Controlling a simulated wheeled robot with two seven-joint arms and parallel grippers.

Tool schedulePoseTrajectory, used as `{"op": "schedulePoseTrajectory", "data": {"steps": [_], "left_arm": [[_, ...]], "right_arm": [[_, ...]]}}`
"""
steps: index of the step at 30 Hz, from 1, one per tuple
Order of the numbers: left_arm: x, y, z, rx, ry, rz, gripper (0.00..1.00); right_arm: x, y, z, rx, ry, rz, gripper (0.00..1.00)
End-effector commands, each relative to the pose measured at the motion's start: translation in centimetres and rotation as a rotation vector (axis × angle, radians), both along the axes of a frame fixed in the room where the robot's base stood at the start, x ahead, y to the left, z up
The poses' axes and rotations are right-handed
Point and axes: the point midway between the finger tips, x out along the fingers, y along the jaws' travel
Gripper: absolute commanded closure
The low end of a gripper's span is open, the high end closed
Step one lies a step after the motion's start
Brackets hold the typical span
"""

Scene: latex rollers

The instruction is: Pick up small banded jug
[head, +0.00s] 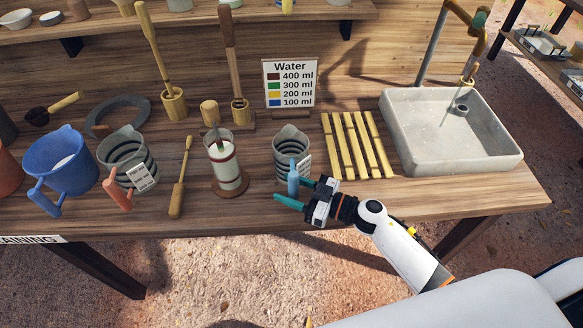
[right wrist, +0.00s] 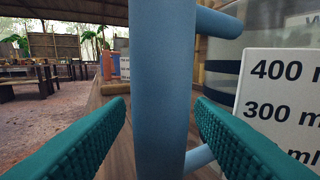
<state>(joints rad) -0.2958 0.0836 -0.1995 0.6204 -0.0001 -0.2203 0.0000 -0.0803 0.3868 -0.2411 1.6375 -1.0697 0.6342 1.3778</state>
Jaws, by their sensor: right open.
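The small banded jug (head: 291,143) stands upright on the wooden bench, grey with dark bands, a white label and a light blue handle (head: 293,180) facing the bench's front. My right gripper (head: 297,192) is at this handle, open, with teal fingers. In the right wrist view the upright blue handle (right wrist: 162,60) stands between the two open fingers, with visible gaps on both sides. The jug's body and label (right wrist: 285,95) show behind the right finger. My left gripper is not in view.
A larger banded jug (head: 122,150) with an orange handle and a blue jug (head: 62,163) stand at the left. A striped cylinder (head: 224,165) stands left of the small jug. Yellow slats (head: 357,147) and a stone sink (head: 450,155) lie right. A Water sign (head: 290,84) stands behind.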

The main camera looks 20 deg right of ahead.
Motion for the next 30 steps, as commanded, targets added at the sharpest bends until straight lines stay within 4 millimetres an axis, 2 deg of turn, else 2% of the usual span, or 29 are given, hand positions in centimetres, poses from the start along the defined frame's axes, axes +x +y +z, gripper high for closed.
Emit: {"op": "schedulePoseTrajectory", "data": {"steps": [3, 11, 20, 27, 30], "left_arm": [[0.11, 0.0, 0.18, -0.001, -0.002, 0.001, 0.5], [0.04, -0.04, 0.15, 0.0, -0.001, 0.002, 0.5], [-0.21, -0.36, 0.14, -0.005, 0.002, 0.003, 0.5], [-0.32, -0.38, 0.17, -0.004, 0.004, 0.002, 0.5], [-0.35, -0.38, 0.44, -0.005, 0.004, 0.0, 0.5]], "right_arm": [[0.76, 0.84, 0.1, 0.001, -0.001, -0.001, 0.51], [0.85, 0.96, -0.02, -0.001, 0.001, -0.001, 0.51], [0.84, 0.94, -0.01, -0.001, 0.001, -0.001, 1.0], [0.85, 0.93, 0.16, -0.001, -0.002, -0.001, 1.0], [0.87, 0.89, 0.94, -0.003, -0.005, 0.0, 1.0]]}}
